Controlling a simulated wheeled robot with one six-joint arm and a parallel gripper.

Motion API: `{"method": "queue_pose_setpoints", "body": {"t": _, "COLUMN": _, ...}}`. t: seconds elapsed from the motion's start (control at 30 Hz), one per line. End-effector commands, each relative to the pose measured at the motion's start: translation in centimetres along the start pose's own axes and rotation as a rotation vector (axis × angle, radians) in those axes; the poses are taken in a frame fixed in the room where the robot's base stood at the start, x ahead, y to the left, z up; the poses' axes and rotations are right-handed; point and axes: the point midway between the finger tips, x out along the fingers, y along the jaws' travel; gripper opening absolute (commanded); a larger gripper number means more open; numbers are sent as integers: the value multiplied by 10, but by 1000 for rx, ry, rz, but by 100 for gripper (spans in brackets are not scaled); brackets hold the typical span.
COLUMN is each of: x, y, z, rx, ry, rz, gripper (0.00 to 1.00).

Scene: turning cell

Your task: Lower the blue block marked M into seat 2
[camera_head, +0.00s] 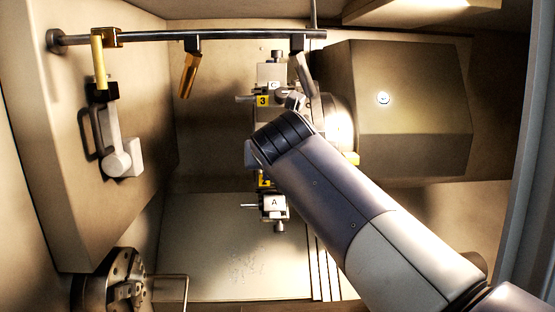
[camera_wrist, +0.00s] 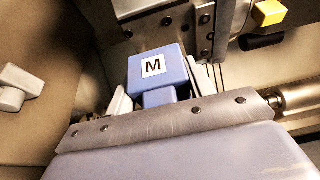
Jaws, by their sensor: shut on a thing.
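The blue block marked M (camera_wrist: 171,63) is in the wrist view, with its white label facing the camera. My gripper (camera_wrist: 155,98) is shut on it, a pale finger on each side. Its far edge lies close to a grey metal part with bolts (camera_wrist: 203,45); I cannot tell whether they touch. In the head view my arm hides most of the block and the place in front of it. A yellow tag (camera_head: 264,179), partly covered and unreadable, shows just below my wrist. Seat 2 cannot be made out for certain.
A block marked A (camera_head: 274,203) sits below my wrist and a block marked C (camera_head: 273,86) above, near yellow tag 3 (camera_head: 262,101). An overhead bar (camera_head: 240,36) crosses above. A chuck (camera_head: 122,280) is lower left. A yellow piece (camera_wrist: 268,13) shows upper right in the wrist view.

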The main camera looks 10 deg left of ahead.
Motion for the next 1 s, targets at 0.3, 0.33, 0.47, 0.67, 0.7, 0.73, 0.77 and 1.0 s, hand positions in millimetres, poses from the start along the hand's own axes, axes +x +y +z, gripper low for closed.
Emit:
{"method": "queue_pose_setpoints", "body": {"t": 0.3, "x": 21, "y": 0, "z": 10, "rx": 2, "ry": -2, "rz": 0, "gripper": 23}}
{"method": "queue_pose_setpoints", "body": {"t": 0.33, "x": 23, "y": 0, "z": 11, "rx": 2, "ry": -2, "rz": 0, "gripper": 23}}
{"method": "queue_pose_setpoints", "body": {"t": 0.47, "x": 31, "y": -1, "z": 14, "rx": 1, "ry": -1, "rz": -1, "gripper": 23}}
{"method": "queue_pose_setpoints", "body": {"t": 0.67, "x": 44, "y": -1, "z": 19, "rx": 2, "ry": -1, "rz": -1, "gripper": 23}}
{"method": "queue_pose_setpoints", "body": {"t": 0.7, "x": 47, "y": 0, "z": 20, "rx": 2, "ry": -1, "rz": 0, "gripper": 23}}
{"method": "queue_pose_setpoints", "body": {"t": 0.73, "x": 49, "y": 0, "z": 21, "rx": 2, "ry": -1, "rz": 0, "gripper": 23}}
{"method": "queue_pose_setpoints", "body": {"t": 0.77, "x": 51, "y": 0, "z": 22, "rx": 2, "ry": -1, "rz": 0, "gripper": 23}}
{"method": "queue_pose_setpoints", "body": {"t": 1.0, "x": 66, "y": -1, "z": 28, "rx": 1, "ry": -2, "rz": -1, "gripper": 23}}
